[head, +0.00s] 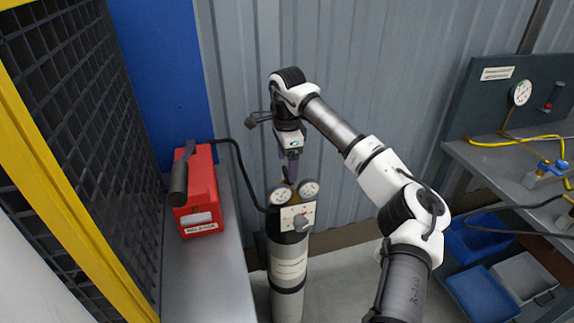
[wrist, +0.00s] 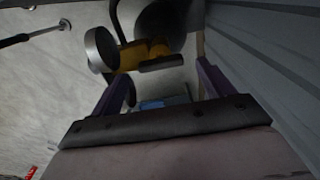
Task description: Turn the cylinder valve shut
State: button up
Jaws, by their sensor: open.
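The gas cylinder (head: 289,262) stands upright against the wall in the head view, dark at the top and pale below. In the wrist view, my purple fingers (wrist: 162,72) stand apart. The yellow brass valve body (wrist: 140,53) and a dark bar show beyond the fingertips, with a round silver-rimmed gauge (wrist: 101,49) to the left. I cannot tell whether the fingers touch the valve.
A red box (head: 198,190) with a black horn or handle stands on a grey bench left of the cylinder. A black hose runs from it to the cylinder. A yellow-framed mesh (head: 75,100) is at left. A workbench with gauge, yellow hose and blue bins (head: 482,292) is at right.

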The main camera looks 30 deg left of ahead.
aim_at(287, 175)
jog(key=shift+f, duration=1.3)
jog(key=c, duration=1)
